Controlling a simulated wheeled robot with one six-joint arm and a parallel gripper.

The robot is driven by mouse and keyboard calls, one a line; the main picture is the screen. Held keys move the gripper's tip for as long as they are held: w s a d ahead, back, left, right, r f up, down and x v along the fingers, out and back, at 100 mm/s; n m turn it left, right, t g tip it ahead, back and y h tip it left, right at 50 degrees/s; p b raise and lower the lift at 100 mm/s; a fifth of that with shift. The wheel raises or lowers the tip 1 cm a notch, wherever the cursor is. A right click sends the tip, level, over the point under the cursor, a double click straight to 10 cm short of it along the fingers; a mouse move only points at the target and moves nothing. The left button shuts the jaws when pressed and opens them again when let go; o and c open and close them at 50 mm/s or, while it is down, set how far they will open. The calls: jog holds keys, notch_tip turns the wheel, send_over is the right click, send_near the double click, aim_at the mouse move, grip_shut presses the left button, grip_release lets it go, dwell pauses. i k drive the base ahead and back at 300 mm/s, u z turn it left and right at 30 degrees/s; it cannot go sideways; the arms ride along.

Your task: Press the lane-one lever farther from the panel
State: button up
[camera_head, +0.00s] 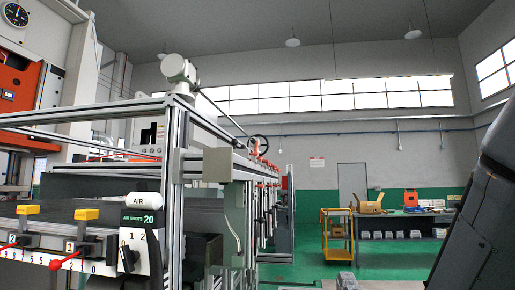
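A red lever (66,260) with a round knob sticks out down and to the left from a dark block marked 1 (83,246) at the lower left. A yellow cap (87,214) stands above this block. A second red lever (8,244) beside a block marked 2 (23,240) is partly cut by the left edge, with its own yellow cap (28,209). A white and dark panel marked AIR (140,235), with a dark rotary switch, is right of lane one. My gripper is not in view; a dark part at the right edge seems to be my arm.
An aluminium frame (175,160) rises behind and right of the AIR panel. A yellow cart (337,235) and a workbench (400,225) with boxes stand far back at the right. Green floor is clear between them and the frame.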

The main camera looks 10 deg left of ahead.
aim_at(255, 153)
jog(key=z, duration=0.55)
jog(key=k, duration=1.3)
jog(key=u, duration=0.1)
jog(key=i, duration=0.6)
jog(key=u, duration=0.65)
jog(key=i, duration=1.35)
jog(key=z, duration=0.8)
